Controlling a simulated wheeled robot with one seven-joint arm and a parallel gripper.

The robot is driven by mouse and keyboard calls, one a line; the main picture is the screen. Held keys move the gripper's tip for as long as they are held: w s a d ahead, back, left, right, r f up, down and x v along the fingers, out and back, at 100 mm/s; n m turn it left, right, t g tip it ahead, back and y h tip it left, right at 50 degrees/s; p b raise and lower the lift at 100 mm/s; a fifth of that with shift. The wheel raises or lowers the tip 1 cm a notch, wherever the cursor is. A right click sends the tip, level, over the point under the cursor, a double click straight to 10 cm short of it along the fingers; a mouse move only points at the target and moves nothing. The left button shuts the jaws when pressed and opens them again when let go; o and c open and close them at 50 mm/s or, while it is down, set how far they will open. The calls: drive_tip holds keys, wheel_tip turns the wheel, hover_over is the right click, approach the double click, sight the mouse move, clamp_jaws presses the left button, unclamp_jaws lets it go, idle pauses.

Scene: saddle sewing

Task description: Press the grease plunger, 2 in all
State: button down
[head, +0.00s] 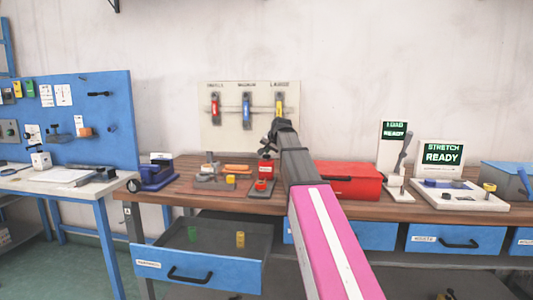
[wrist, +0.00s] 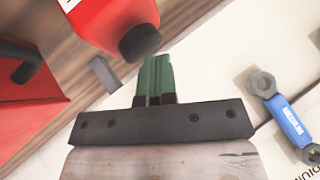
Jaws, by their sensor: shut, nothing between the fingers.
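A red block-shaped unit with a dark round knob (wrist: 140,42) shows at the top of the wrist view; I take the knob to be the grease plunger. The red body (wrist: 108,14) of the unit is partly cut off by the frame. In the head view a small red unit (head: 264,171) stands on the workbench, just left of my arm. My gripper (wrist: 158,62) has its green fingers together and empty. In the wrist view the fingertips appear just beside and below the knob; I cannot tell whether they touch it. In the head view my arm hides the fingers.
A backboard (head: 220,128) with red, blue and yellow wrenches stands behind the bench; the blue wrench (wrist: 290,122) is close in the wrist view. A red toolbox (head: 350,181) sits right of my arm. An open drawer (head: 205,262) juts from the bench front.

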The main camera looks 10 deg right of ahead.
sight(268, 155)
drive_tip(key=shift+r, duration=1.55)
drive_tip(key=shift+r, duration=0.15)
drive_tip(key=shift+r, duration=2.4)
